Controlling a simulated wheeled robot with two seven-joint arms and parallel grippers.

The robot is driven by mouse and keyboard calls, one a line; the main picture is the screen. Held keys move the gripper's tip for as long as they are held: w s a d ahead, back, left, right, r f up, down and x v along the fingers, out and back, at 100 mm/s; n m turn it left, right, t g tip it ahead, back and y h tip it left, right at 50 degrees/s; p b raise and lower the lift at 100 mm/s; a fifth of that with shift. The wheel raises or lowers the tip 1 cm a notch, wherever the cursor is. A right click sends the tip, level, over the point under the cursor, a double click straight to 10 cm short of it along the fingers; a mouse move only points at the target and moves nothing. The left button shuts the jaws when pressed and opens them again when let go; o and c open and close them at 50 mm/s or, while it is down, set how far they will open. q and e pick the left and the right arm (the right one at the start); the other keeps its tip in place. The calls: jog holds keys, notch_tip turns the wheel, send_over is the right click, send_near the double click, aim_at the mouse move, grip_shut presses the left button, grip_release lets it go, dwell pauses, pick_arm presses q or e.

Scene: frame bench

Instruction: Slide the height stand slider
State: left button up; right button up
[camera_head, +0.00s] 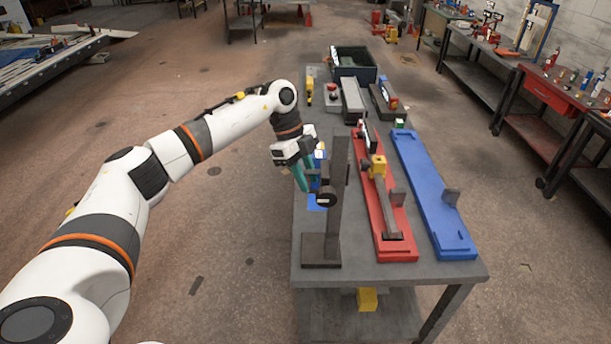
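The height stand (337,220) is a dark grey upright post on a flat square base, near the front left corner of the bench. Its slider (326,197) shows as a dark block with a round knob on the left side of the post, below mid-height. My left gripper (307,183) reaches in from the left with its teal fingers pointing down, right beside the slider. The fingertips overlap the slider in the picture, so I cannot tell whether they touch or grip it. My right gripper is not in view.
On the grey bench (450,272), a red fixture (398,222) with a yellow block and a blue fixture (430,190) lie right of the stand. A dark bin (354,64) and smaller devices stand at the far end.

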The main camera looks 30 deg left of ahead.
pick_arm(q)
jog(key=shift+s, duration=0.1)
jog(key=shift+a+r+b, duration=0.2)
jog(key=shift+r+b, duration=0.1)
jog(key=b+v, duration=0.4)
jog(key=v, duration=0.7)
jog(key=shift+s+d+r, duration=0.1)
jog(key=shift+r, duration=0.15)
